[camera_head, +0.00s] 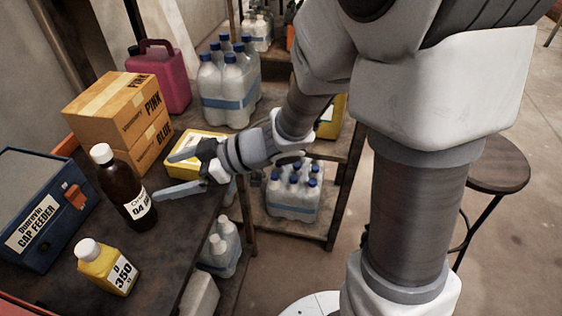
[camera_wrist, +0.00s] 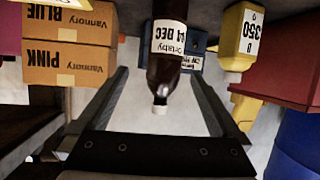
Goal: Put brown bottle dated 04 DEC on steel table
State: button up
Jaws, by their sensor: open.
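A brown bottle (camera_head: 119,187) with a white cap stands upright on a dark worktop (camera_head: 185,207). Its white label reads 04 D in the head view, the rest turned out of sight. My gripper (camera_head: 163,176) is open and empty, reaching in from the right, with its fingertips just short of the bottle. In the wrist view, which is upside down, the bottle (camera_wrist: 168,72) shows between the two fingers, its label ending in DEC. I cannot tell whether the dark worktop is the steel table.
A yellow 350 bottle (camera_head: 100,262) stands in front of the brown bottle. A blue cap feeder box (camera_head: 45,205) is to the left, and orange PINK and BLUE boxes (camera_head: 110,105) stand behind. A rack with bottle packs and a round stool (camera_head: 497,165) are right.

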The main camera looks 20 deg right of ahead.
jog(key=w+d+r+m+t+h, duration=0.4)
jog(key=w+d+r+t+h, duration=0.15)
jog(key=w+d, duration=0.35)
jog(key=s+d+r+m+t+h, duration=0.1)
jog(key=d+r+m+h, duration=0.15)
jog(key=d, duration=0.25)
jog(key=s+d+r+m+t+h, duration=0.1)
jog(key=s+d+m+h, duration=0.1)
jog(key=d+m+h, duration=0.3)
jog(key=s+d+m+g+h, duration=0.1)
jog(key=s+d+m+g, duration=0.1)
jog(key=s+d, duration=0.5)
jog(key=s+a+m+g+y, duration=0.1)
jog(key=s+a+g, duration=0.2)
jog(key=s, duration=0.9)
jog(key=shift+a+f+g, duration=0.2)
jog(key=shift+f+g, duration=0.05)
jog(key=shift+g, duration=0.2)
jog(key=shift+r+m, duration=0.1)
jog(key=shift+m, duration=0.15)
